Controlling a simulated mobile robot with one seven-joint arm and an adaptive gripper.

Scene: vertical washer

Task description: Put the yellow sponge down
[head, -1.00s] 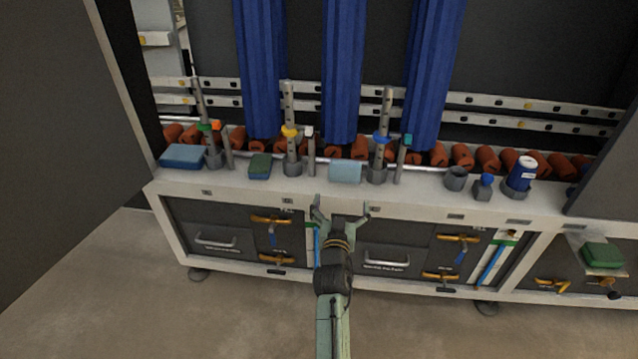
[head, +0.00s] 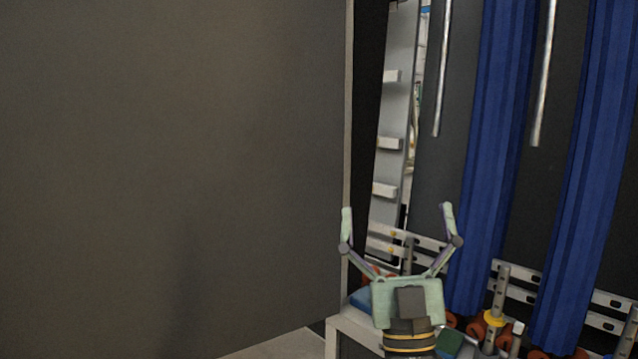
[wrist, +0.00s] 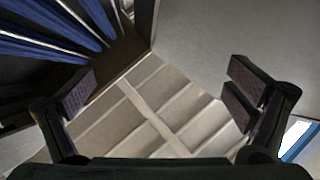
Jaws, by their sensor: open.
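No yellow sponge shows in any view now. My gripper (head: 396,208) is raised in the lower right of the head view, fingers spread wide and pointing up. Nothing is held between them; in the wrist view my gripper (wrist: 160,95) also has an empty gap. A blue sponge (head: 361,298) lies on the ledge, partly hidden behind my gripper. A green sponge (head: 449,343) lies farther right on the ledge, cut off by the bottom of the picture.
A large plain grey wall panel (head: 170,170) fills the left. Tall blue brushes (head: 500,130) hang at the right, above a yellow-collared post (head: 496,320). A pale ledge (head: 345,322) runs along the bottom right. The wrist view faces a panelled surface (wrist: 150,110).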

